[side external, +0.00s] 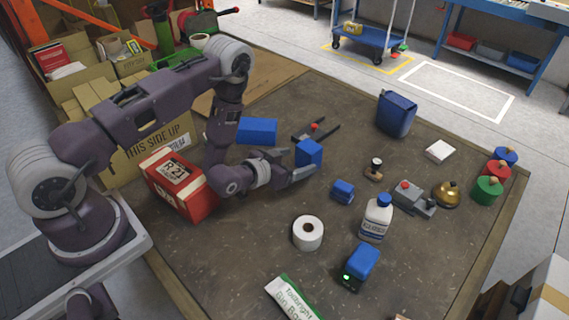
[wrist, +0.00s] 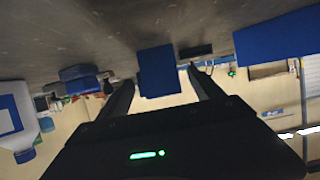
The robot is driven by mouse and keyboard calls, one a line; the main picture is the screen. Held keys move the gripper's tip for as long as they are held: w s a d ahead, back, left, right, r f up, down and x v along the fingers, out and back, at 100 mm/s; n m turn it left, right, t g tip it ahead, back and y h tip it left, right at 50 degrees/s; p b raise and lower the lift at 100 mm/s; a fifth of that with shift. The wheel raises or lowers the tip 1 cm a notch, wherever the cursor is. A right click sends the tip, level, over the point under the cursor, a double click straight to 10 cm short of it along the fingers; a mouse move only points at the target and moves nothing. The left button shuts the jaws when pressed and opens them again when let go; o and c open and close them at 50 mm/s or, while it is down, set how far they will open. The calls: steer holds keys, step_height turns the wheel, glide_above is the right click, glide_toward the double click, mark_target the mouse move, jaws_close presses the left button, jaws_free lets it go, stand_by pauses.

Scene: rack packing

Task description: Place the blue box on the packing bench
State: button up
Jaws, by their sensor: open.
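A blue box (side external: 309,153) stands upright on the dark work surface right by my fingertips. My gripper (side external: 303,172) is low over the surface, with its fingers pointing at this box. In the wrist view the blue box (wrist: 158,70) shows between the tips of my open gripper (wrist: 161,76). I cannot tell whether either finger touches it. A larger blue box (side external: 257,131) lies behind my gripper, and a blue block is at the right of the wrist view (wrist: 278,36). The dark surface may be the packing bench (side external: 250,260).
A red carton (side external: 180,187) stands beside my arm. A small blue item (side external: 342,191), white roll (side external: 308,232), white bottle (side external: 377,217) and blue-topped device (side external: 360,263) lie to the right and front. A blue canister (side external: 396,114) stands behind. A dark forked tool (side external: 316,130) lies beyond the box.

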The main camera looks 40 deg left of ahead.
steer(key=v, duration=0.7)
steer(key=shift+s+r, duration=0.1)
steer(key=shift+s, duration=0.1)
steer(key=shift+w+r, duration=0.25)
step_height(320, 180, up, 18)
steer(key=g, duration=0.4)
steer(key=s+d+r+g, duration=0.1)
steer(key=s+r, duration=0.4)
steer(key=s, duration=0.8)
steer(key=s+d+r+g, duration=0.1)
steer(key=s+r+g, duration=0.2)
steer(key=s, duration=1)
step_height(320, 180, up, 2)
steer(key=shift+s+r, duration=0.25)
